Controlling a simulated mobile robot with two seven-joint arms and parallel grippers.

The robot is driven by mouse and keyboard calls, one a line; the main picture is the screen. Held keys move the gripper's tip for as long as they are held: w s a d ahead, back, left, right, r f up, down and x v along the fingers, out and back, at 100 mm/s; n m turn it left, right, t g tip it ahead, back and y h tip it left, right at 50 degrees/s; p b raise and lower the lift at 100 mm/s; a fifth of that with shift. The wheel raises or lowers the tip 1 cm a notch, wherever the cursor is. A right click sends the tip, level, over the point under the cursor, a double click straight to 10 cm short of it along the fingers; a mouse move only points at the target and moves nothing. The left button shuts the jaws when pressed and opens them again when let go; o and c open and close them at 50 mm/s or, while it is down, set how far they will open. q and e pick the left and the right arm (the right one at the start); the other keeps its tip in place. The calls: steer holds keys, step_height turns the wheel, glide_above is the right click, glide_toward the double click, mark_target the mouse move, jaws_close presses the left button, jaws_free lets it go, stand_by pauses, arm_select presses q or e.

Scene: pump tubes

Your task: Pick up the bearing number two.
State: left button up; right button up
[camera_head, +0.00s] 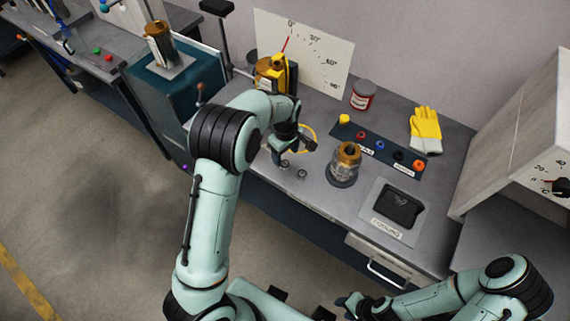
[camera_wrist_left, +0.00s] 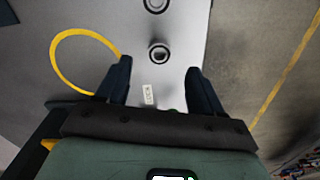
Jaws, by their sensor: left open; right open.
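Two small dark ring-shaped bearings lie on the grey bench top. One bearing (camera_head: 284,163) is close by my left gripper (camera_head: 288,153), and the other bearing (camera_head: 301,174) is a little nearer the bench's front edge. In the left wrist view, one bearing (camera_wrist_left: 159,53) lies ahead of my left gripper's open, empty fingers (camera_wrist_left: 157,78), centred between them. The other bearing (camera_wrist_left: 155,4) is at the top edge. I cannot tell which is number two. My right gripper (camera_head: 350,302) is open and empty at the bottom, away from the bearings.
A yellow loop (camera_wrist_left: 55,60) lies beside the left gripper. A small label (camera_wrist_left: 148,95) is on the bench.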

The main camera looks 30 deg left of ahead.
mark_target(284, 163)
arm_select(q)
steer(key=f, duration=0.5)
steer(key=shift+w+a+f, duration=0.1)
steer(key=shift+a+f, duration=0.2)
arm_select(e)
steer(key=shift+w+r, duration=0.1)
steer(key=shift+w, duration=0.05)
arm_select(q)
steer(key=shift+c, duration=0.3)
steer(key=c, duration=1.1)
steer(key=shift+r, duration=0.15)
step_height(284, 163, up, 20)
steer(key=shift+a+p, duration=0.1)
steer(key=shift+p, duration=0.7)
arm_select(e)
steer(key=shift+w+a+r, duration=0.1)
steer(key=shift+w+r, duration=0.65)
steer(key=shift+r, duration=0.2)
